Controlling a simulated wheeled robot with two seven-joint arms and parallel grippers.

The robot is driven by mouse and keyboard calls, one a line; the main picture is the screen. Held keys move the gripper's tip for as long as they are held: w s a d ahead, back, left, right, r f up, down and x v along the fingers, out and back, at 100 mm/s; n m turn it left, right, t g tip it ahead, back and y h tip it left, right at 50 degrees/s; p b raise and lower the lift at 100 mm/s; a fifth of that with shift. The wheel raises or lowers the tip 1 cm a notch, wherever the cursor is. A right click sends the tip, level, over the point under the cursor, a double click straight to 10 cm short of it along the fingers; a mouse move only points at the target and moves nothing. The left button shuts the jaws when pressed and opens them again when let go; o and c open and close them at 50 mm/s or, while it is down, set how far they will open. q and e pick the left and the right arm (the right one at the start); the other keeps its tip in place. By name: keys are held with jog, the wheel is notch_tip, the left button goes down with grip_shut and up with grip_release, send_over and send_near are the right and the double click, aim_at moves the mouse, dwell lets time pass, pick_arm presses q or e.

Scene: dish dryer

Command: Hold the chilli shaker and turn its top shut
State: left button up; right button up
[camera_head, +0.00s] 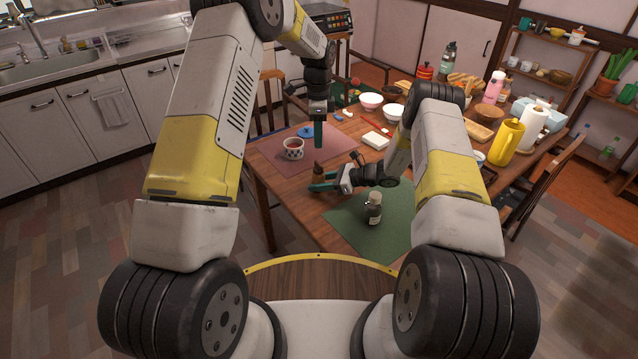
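A small brown bottle (318,169), which looks like the chilli shaker, stands roughly upright near the table's front edge. My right gripper (322,184) reaches in sideways from the right, and its green fingers look shut around the shaker's lower part, which they hide.
A bottle with a pale label (374,208) stands on the green mat (345,222). A patterned cup (293,149) and a blue lid (306,131) are on the pink mat (262,151). Bowls, a white block (376,140) and a yellow jug (506,143) crowd the table's far and right parts.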

aim_at(318, 163)
grip_shut()
pick_arm(q)
jog(key=shift+c, duration=0.7)
notch_tip(318, 163, down, 10)
jog(key=n, duration=2.4)
jog(key=shift+r, duration=0.1)
grip_shut()
